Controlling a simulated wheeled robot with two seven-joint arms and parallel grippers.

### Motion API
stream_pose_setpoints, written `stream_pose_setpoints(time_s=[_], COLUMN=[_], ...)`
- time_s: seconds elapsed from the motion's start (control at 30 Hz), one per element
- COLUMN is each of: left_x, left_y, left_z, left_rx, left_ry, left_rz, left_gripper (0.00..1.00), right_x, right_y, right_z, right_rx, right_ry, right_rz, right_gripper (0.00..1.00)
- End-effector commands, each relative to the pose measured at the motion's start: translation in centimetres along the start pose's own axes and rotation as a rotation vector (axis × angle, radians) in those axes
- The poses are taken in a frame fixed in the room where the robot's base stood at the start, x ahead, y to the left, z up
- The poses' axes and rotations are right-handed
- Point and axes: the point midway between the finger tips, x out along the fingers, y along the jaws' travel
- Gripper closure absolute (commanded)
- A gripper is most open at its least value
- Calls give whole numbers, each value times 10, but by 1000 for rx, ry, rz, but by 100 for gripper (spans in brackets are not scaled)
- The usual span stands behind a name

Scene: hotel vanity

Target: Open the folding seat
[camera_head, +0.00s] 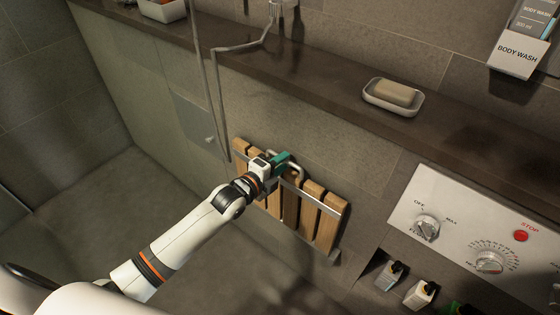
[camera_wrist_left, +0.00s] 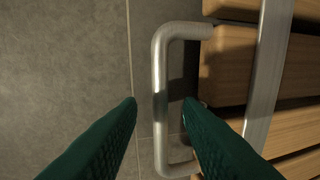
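The folding seat (camera_head: 325,222) has brown wooden slats and a metal crossbar, and it lies folded up against the tiled wall. In the left wrist view its slats (camera_wrist_left: 228,66) are at the right, and its grey U-shaped metal handle (camera_wrist_left: 160,90) sticks out towards the left. My left gripper (camera_head: 288,160) is at the handle near the seat's top edge. Its green fingers (camera_wrist_left: 160,105) are open, one on each side of the handle bar, with gaps showing. The handle also shows in the head view (camera_head: 298,171), partly hidden by the gripper. My right gripper is not in view.
A dark ledge (camera_head: 320,72) above the seat holds a soap dish (camera_head: 380,101) with soap. A shower hose (camera_head: 215,95) hangs left of the seat. A control panel (camera_head: 462,262) and small bottles (camera_head: 420,294) are at the right. Floor at the left is clear.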

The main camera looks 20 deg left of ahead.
Motion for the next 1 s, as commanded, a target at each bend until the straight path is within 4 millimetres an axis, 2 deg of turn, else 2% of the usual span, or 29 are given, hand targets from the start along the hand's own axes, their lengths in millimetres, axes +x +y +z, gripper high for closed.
stream_pose_setpoints(time_s=[0.27, 0.4, 0.47, 0.77, 1.0], left_x=[1, 1, 1, 0, -20], left_y=[0, 0, 0, 0, -12], left_z=[0, 0, 0, 0, -1], left_rx=[0, 0, 0, 0, -3], left_ry=[0, 0, 0, 1, 6], left_rz=[0, 0, 0, 5, 61], left_gripper=[69, 92, 100, 100, 100], right_x=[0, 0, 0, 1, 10], right_y=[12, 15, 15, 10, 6], right_z=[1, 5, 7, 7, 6], right_rx=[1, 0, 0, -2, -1], right_ry=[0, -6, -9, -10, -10], right_rz=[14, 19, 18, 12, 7], right_gripper=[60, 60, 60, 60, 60])
